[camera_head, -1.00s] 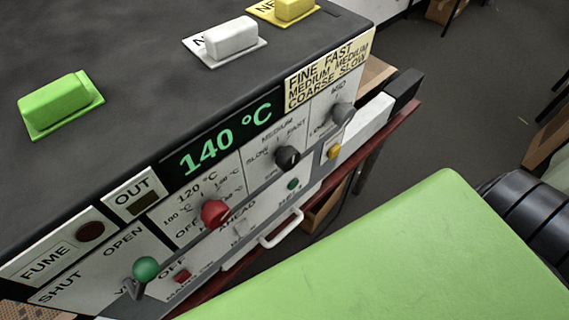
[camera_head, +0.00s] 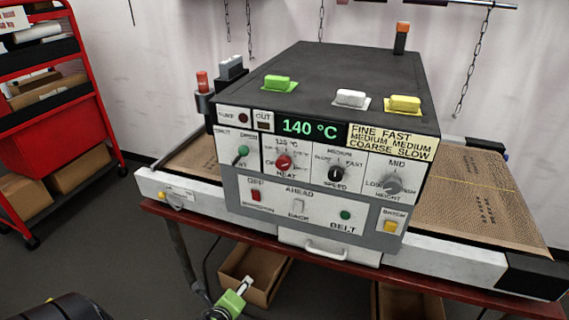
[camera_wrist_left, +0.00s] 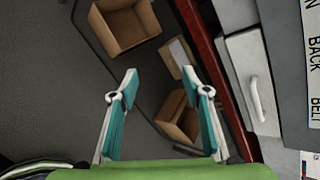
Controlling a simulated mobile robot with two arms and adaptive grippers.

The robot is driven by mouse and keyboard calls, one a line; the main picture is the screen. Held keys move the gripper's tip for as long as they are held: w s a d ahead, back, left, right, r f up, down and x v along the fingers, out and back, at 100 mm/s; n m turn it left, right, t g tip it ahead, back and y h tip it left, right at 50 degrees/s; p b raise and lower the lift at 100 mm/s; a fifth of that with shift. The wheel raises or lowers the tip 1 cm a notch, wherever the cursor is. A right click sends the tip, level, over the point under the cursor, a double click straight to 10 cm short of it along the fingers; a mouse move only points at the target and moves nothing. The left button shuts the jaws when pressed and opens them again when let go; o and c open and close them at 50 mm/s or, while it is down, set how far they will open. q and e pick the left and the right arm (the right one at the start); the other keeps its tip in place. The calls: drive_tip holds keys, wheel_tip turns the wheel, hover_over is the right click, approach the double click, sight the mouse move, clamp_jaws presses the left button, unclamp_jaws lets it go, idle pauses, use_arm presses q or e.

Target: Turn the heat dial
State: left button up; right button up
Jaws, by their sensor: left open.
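The heat dial is a round red knob (camera_head: 283,162) on the white front panel of a grey machine (camera_head: 330,75), above the label HEAT. Temperature marks ring it. A dark display (camera_head: 312,128) above it reads 140 °C in green. My left gripper (camera_head: 243,287) is at the bottom of the head view, low in front of the machine and well apart from the dial. In the left wrist view my left gripper (camera_wrist_left: 160,74) has its two teal-and-white fingers spread, with nothing between them. The dial is outside that view. My right gripper is not in view.
Beside the dial are a green-knobbed lever (camera_head: 242,151) and a black speed knob (camera_head: 335,173). A drawer handle (camera_head: 324,248) sticks out below. The red table edge (camera_head: 215,232) and cardboard boxes (camera_head: 256,272) lie near my gripper. A red shelf cart (camera_head: 50,130) stands left.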

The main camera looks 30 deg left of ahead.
use_arm(q)
drive_tip(key=w+d+r+m+t, duration=0.1)
drive_tip(key=w+r+m+t, duration=0.15)
drive_tip(key=r, duration=0.65)
drive_tip(key=w+d+r+m+t, duration=0.1)
drive_tip(key=w+r+m, duration=0.2)
drive_tip(key=r, duration=0.7)
drive_tip(key=m+t+p, duration=0.2)
drive_tip(key=m+t, duration=0.2)
drive_tip(key=m, duration=0.1)
approach(282, 165)
drive_tip(key=p+x, duration=0.3)
drive_tip(key=x, duration=0.5)
drive_tip(key=shift+w+a+p, duration=0.15)
drive_tip(key=shift+w+p, duration=0.2)
drive_tip(key=shift+p, duration=0.05)
drive_tip(key=shift+w+a+f, duration=0.1)
drive_tip(key=shift+w, duration=0.35)
drive_tip(key=c, duration=1.1)
